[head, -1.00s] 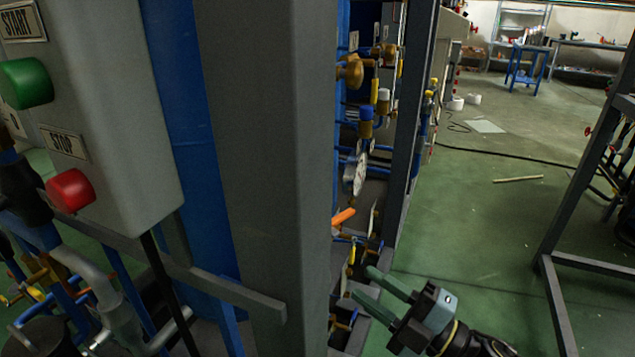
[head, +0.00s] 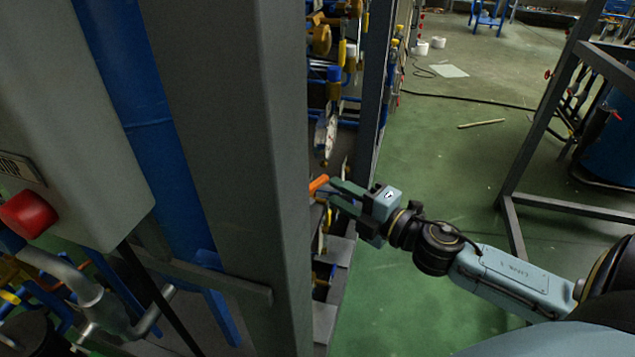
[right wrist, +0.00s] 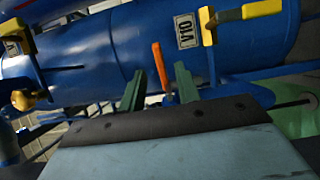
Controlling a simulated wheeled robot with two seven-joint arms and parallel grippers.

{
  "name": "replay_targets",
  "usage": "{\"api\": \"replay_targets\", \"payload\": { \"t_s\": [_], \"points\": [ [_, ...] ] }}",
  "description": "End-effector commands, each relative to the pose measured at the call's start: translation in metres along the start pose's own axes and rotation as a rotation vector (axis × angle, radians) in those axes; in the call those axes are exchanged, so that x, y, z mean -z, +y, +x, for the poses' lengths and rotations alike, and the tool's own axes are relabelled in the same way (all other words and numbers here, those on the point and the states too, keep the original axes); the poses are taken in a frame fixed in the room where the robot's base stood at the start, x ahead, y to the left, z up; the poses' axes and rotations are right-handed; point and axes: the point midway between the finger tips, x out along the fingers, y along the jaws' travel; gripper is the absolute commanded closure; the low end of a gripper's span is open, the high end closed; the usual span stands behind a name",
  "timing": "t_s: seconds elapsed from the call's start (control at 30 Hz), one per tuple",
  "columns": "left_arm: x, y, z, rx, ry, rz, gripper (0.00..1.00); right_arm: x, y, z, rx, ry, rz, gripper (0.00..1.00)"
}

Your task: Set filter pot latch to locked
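An orange lever (head: 318,183), which looks like the latch, sticks out beside the grey post in the head view. In the right wrist view the orange lever (right wrist: 161,68) stands nearly upright in front of a blue cylindrical vessel (right wrist: 135,45), the likely filter pot. My right gripper (head: 332,189) is open with its fingertips close to the lever. In the right wrist view the lever appears between the two green fingers of the right gripper (right wrist: 160,85). I cannot tell whether they touch it. My left gripper is not in view.
A tag marked V10 (right wrist: 186,31) and a yellow handle (right wrist: 208,26) sit on the vessel right of the lever. A wide grey post (head: 230,150) hides much of the rig. A red button (head: 28,213) is at the left. Green floor (head: 440,160) is free to the right.

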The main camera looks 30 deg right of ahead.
Motion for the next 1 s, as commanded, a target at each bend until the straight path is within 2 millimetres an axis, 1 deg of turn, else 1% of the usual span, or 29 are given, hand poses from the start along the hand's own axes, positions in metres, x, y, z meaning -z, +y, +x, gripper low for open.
{"api": "replay_targets", "payload": {
  "t_s": [0.03,0.2,0.43,0.6,0.93,1.0],
  "points": [
    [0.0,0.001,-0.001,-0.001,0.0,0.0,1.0,-0.001,0.001,0.008,-0.002,0.0,-0.004,0.67],
    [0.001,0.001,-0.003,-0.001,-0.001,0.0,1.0,-0.001,0.002,0.03,-0.003,0.001,-0.001,0.67],
    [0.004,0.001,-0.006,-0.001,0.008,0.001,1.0,-0.001,0.001,0.051,-0.001,0.0,-0.001,0.67],
    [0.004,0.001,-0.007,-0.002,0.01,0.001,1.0,-0.001,0.0,0.059,0.0,-0.001,0.0,0.67],
    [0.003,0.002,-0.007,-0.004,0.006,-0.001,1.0,0.0,0.0,0.06,0.001,-0.001,0.001,0.67],
    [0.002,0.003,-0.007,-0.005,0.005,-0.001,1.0,0.0,0.0,0.06,0.001,-0.001,0.001,0.76]
  ]
}}
